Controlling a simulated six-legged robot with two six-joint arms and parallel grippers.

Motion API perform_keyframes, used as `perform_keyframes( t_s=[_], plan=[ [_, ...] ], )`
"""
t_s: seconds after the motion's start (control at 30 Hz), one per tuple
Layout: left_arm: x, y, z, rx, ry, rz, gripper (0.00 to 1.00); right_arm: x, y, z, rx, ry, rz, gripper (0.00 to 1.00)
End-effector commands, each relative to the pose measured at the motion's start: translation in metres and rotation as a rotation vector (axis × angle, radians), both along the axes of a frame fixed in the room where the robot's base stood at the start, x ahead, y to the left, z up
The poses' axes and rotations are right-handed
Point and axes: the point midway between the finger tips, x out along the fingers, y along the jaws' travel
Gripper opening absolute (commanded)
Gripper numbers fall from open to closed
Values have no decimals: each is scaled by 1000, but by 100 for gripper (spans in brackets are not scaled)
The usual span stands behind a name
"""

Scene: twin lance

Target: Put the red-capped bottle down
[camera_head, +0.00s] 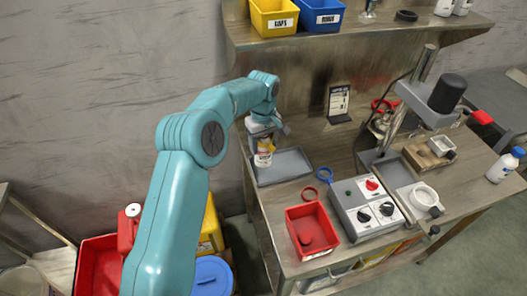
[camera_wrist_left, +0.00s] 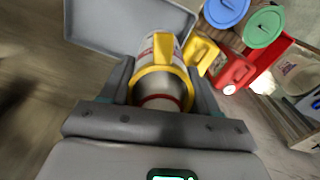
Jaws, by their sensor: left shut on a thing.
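My left gripper (camera_head: 266,129) is at the bench's left side, shut on a white bottle (camera_head: 264,158) with yellow on it. In the left wrist view the bottle (camera_wrist_left: 160,92) lies between the two fingers (camera_wrist_left: 160,95), with a yellow band and a thin red ring at its near end. A full red cap cannot be made out. In the head view the bottle's lower end overlaps the left part of a shallow grey tray (camera_head: 290,164). The tray also shows in the left wrist view (camera_wrist_left: 115,20). Contact with the tray cannot be told. My right gripper is not in view.
A red bin (camera_head: 309,212) and a grey control box (camera_head: 352,218) stand on the bench right of the tray. A blue ring (camera_head: 324,174) lies by the tray's right corner. A shelf (camera_head: 300,42) overhangs behind. Red and yellow containers stand lower left.

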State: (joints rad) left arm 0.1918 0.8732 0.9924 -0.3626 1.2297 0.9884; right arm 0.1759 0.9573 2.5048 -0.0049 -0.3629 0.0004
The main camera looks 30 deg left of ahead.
Motion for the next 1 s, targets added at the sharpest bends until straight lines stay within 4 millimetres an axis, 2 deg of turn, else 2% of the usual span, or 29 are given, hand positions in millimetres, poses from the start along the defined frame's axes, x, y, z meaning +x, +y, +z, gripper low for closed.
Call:
perform_keyframes(
  t_s=[0.23, 0.67, 0.7, 0.73, 0.77, 1.0],
  plan=[
    [-1, 0, -36, 0, 2, -1, 18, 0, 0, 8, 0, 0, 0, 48],
    [0, 0, -46, 0, 0, -1, 18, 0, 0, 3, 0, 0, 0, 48],
    [0, 0, -45, 0, 1, -1, 74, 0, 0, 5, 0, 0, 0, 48],
    [0, 0, -45, 0, 1, -1, 83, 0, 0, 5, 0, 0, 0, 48],
    [0, 0, -45, 0, 1, -1, 86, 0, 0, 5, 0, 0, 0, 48],
    [0, 0, -45, 0, 1, -1, 86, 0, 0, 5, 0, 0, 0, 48]
  ],
)
